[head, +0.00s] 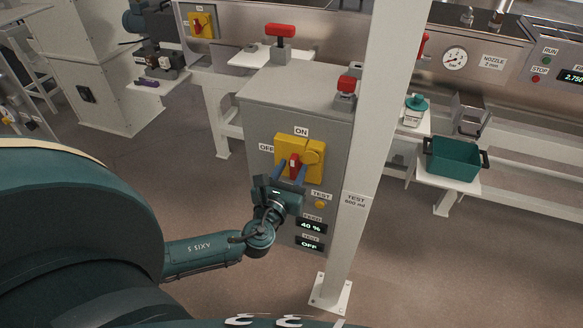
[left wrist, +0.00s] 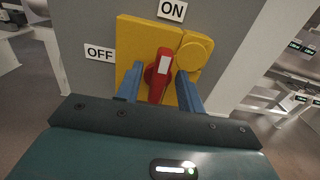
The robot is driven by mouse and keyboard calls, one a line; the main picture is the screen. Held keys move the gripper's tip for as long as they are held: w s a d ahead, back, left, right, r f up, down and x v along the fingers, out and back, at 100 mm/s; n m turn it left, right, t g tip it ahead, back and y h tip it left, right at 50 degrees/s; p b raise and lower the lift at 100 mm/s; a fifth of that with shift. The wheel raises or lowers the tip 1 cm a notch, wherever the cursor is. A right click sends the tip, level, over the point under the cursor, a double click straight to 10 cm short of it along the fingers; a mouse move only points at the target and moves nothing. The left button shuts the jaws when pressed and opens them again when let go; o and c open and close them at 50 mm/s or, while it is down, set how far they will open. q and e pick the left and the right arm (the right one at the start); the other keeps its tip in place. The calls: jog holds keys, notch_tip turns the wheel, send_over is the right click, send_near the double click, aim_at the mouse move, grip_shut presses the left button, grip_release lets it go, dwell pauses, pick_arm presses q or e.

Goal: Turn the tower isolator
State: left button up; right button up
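The isolator (head: 313,146) is a yellow plate with a red handle (head: 294,163) on the front of a grey cabinet, with an ON label above and an OFF label to the left. In the left wrist view the red handle (left wrist: 161,70) stands nearly upright, its upper end towards ON, leaning slightly right. A round yellow boss (left wrist: 195,52) is to its right. My left gripper (head: 291,173) is at the plate, its blue fingers (left wrist: 158,78) on either side of the handle. A gap shows at the left finger; the right finger is close to the handle. My right gripper is out of view.
A TEST button (head: 320,204) and small displays reading 40 % and OFF sit below the isolator. A white post (head: 372,150) stands just right of the cabinet. Another yellow isolator (head: 202,24) is at the back left. A green bin (head: 453,158) is on the right.

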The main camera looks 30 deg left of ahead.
pick_arm(q)
jog(key=shift+w, duration=0.2)
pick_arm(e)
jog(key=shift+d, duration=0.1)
pick_arm(q)
grip_shut()
